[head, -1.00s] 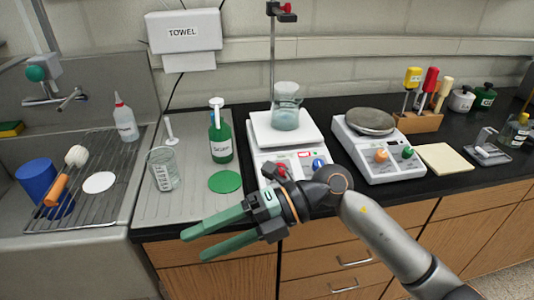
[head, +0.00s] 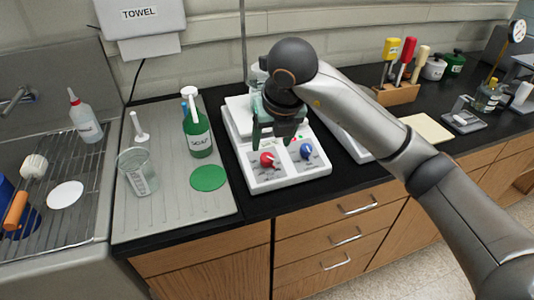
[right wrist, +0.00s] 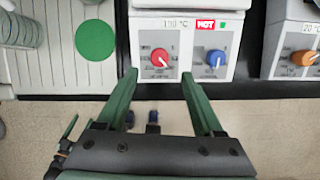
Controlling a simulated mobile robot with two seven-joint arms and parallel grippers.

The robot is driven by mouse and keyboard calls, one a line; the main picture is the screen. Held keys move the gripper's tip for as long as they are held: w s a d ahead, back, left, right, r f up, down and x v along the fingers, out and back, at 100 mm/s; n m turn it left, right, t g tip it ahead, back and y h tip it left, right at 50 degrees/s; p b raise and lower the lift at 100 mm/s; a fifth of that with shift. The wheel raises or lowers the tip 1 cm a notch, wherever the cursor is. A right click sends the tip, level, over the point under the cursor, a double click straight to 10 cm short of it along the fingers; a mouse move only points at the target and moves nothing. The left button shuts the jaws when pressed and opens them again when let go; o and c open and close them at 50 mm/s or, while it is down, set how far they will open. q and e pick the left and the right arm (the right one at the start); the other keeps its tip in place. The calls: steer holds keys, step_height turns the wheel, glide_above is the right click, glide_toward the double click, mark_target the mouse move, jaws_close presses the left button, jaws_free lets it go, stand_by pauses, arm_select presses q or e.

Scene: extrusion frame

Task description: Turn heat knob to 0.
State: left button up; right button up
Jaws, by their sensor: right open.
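The hot plate (head: 283,180) is a white box on the black counter, with a red knob (head: 267,160) and a blue knob (head: 306,152) on its front panel. In the right wrist view the red knob (right wrist: 160,57) sits under a display that seems to read 190 °C, beside a red HOT sign (right wrist: 205,25). The red knob's white pointer seems to point down and right. The knob labels are too small to read. My right gripper (head: 273,142) is open and empty, green fingers pointing down just above the red knob.
A glass vessel on the hot plate is mostly hidden behind my right gripper. A second device (right wrist: 295,45) with an orange knob stands to the right. A green soap bottle (head: 197,135), a beaker (head: 138,172) and a green disc (head: 208,178) lie to the left.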

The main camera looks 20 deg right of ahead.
mark_target(267, 157)
steer(key=x, duration=0.7)
steer(key=shift+w+f+p, duration=0.1)
steer(key=shift+f+p, duration=0.15)
steer(key=shift+p, duration=0.15)
steer(key=shift+c, duration=0.4)
jaws_close()
